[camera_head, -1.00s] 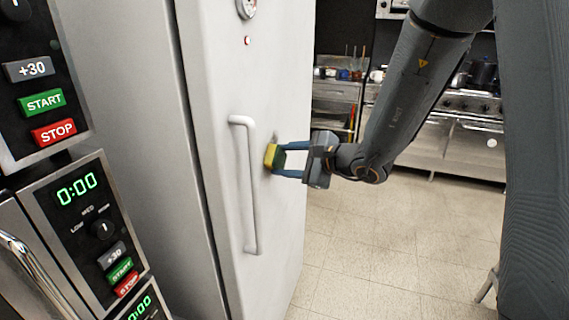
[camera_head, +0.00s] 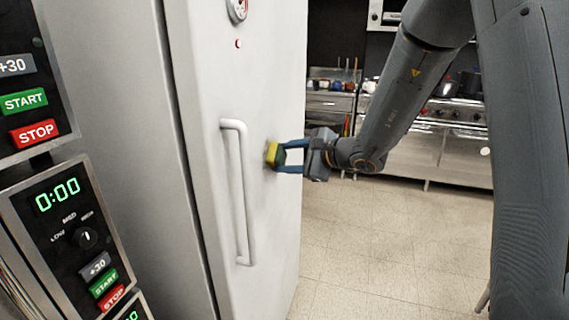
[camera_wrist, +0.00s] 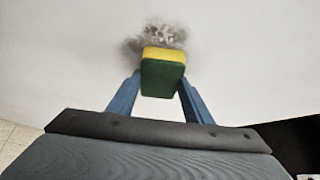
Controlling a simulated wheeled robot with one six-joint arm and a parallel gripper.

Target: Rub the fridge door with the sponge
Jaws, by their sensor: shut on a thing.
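The white fridge door (camera_head: 215,80) stands upright with a long vertical handle (camera_head: 240,195). My gripper (camera_head: 288,156) is to the right of the handle, its blue fingers shut on a yellow and green sponge (camera_head: 273,155). The sponge's yellow side faces the door and is at or very near its surface; I cannot tell exactly whether it touches. In the wrist view the sponge (camera_wrist: 162,75) sits between the fingertips, and a grey-brown smudge (camera_wrist: 155,38) shows on the door just beyond and around its yellow edge.
Stacked ovens with control panels (camera_head: 70,215) stand close at the left. A steel stove counter (camera_head: 440,150) with pots is at the back right. The tiled floor (camera_head: 370,240) between is clear.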

